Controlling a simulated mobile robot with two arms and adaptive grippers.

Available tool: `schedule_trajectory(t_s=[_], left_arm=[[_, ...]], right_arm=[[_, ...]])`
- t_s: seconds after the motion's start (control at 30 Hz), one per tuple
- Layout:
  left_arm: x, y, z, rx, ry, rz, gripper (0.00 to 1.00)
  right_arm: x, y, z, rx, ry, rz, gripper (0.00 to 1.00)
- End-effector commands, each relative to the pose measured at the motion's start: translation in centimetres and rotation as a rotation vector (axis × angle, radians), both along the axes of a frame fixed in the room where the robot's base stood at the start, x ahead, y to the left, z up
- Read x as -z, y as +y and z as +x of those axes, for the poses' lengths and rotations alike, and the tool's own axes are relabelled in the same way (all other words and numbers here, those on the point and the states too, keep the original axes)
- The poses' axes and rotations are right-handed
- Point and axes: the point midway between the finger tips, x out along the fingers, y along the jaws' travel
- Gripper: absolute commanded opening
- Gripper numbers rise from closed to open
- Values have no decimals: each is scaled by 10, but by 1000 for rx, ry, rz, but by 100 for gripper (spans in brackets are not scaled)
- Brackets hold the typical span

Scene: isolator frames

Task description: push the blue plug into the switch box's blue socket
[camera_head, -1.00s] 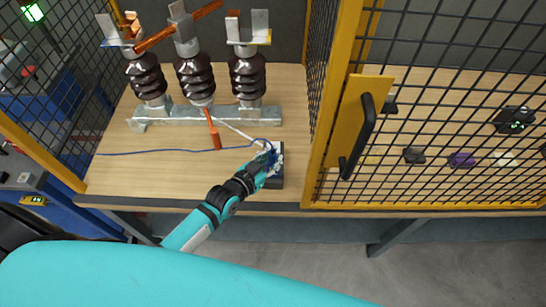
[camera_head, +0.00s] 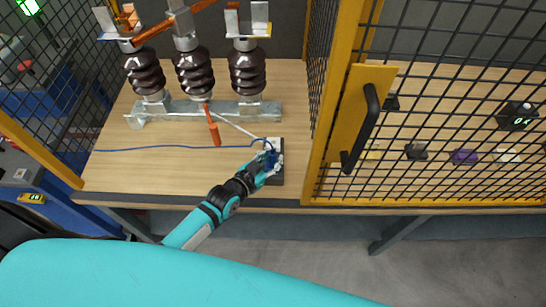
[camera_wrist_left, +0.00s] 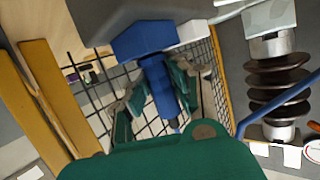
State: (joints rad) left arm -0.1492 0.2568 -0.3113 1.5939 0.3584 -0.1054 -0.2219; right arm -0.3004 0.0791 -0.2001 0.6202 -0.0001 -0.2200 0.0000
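The dark switch box (camera_head: 276,180) sits at the front of the bench, left of the yellow fence post. My left gripper (camera_head: 271,163) is over it. In the left wrist view its fingers (camera_wrist_left: 160,92) lie along both sides of the blue plug (camera_wrist_left: 159,88), shut on it. The plug's far end meets a blue block (camera_wrist_left: 146,41), seemingly the blue socket; I cannot tell how deep it sits. A white block (camera_wrist_left: 191,31) is beside it. The blue cable (camera_head: 180,147) runs left across the bench. My right gripper is not in view.
Several brown insulators (camera_head: 194,75) stand on a metal rail (camera_head: 175,112) behind. An orange-handled tool (camera_head: 214,132) leans in front of the rail. The yellow mesh door (camera_head: 440,130) bounds the right.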

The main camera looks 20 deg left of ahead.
Motion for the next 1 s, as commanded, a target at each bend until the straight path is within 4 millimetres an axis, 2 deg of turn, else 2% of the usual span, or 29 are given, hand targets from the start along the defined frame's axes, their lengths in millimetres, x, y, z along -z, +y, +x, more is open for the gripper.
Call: schedule_trajectory(t_s=[0.03, 0.17, 0.43, 0.53, 1.0], left_arm=[[-1, 0, 0, 0, -1, 0, 27], [-1, 0, 0, 0, 0, 0, 43], [0, 0, -1, 0, 1, 0, 43], [-1, 3, -8, 0, 3, 0, 43], [-29, 31, -90, 1, 3, 2, 43]], right_arm=[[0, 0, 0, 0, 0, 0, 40], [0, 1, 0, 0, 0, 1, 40], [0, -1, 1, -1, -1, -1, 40], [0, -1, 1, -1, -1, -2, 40], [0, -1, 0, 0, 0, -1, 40]])
